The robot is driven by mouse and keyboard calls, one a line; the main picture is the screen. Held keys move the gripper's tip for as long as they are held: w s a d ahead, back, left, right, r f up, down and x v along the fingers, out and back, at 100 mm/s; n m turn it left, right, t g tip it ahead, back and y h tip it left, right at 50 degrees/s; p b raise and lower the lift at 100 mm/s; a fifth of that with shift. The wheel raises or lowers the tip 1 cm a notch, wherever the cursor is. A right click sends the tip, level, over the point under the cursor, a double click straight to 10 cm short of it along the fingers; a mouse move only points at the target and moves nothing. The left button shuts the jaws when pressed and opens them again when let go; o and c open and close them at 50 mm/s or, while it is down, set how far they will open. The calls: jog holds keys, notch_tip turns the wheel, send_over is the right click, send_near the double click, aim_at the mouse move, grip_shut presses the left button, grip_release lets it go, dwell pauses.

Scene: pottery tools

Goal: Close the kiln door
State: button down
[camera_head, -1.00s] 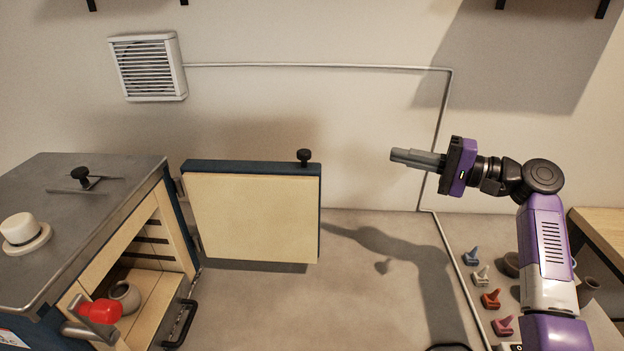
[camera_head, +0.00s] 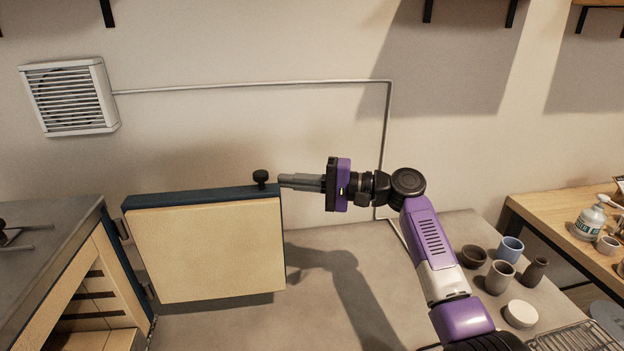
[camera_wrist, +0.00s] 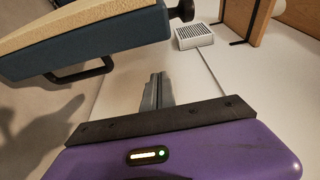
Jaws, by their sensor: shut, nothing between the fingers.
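The kiln (camera_head: 40,240) stands at the left in the head view, with its front opening showing. Its door (camera_head: 205,250) is swung wide open, with a cream inner face, a dark blue edge and hinges on its left side. A black knob (camera_head: 261,177) sits on top near the free edge. My gripper (camera_head: 283,181) is shut and empty, its tips just right of the knob, near the door's top free corner; I cannot tell whether they touch. In the wrist view the door (camera_wrist: 90,40) is at upper left, the knob (camera_wrist: 182,10) at its end, and the gripper (camera_wrist: 156,80) points past it.
Several cups and pots (camera_head: 500,277) stand on the grey counter to the right of my arm. A wooden table (camera_head: 560,220) with a bottle (camera_head: 590,222) is at far right. A wall vent (camera_head: 70,95) hangs at upper left. The counter below the door is clear.

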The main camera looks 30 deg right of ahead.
jog(key=shift+s+a+p, duration=0.45)
jog(key=shift+s, duration=0.4)
jog(key=shift+s+a+p, duration=0.45)
jog(key=shift+s, duration=0.4)
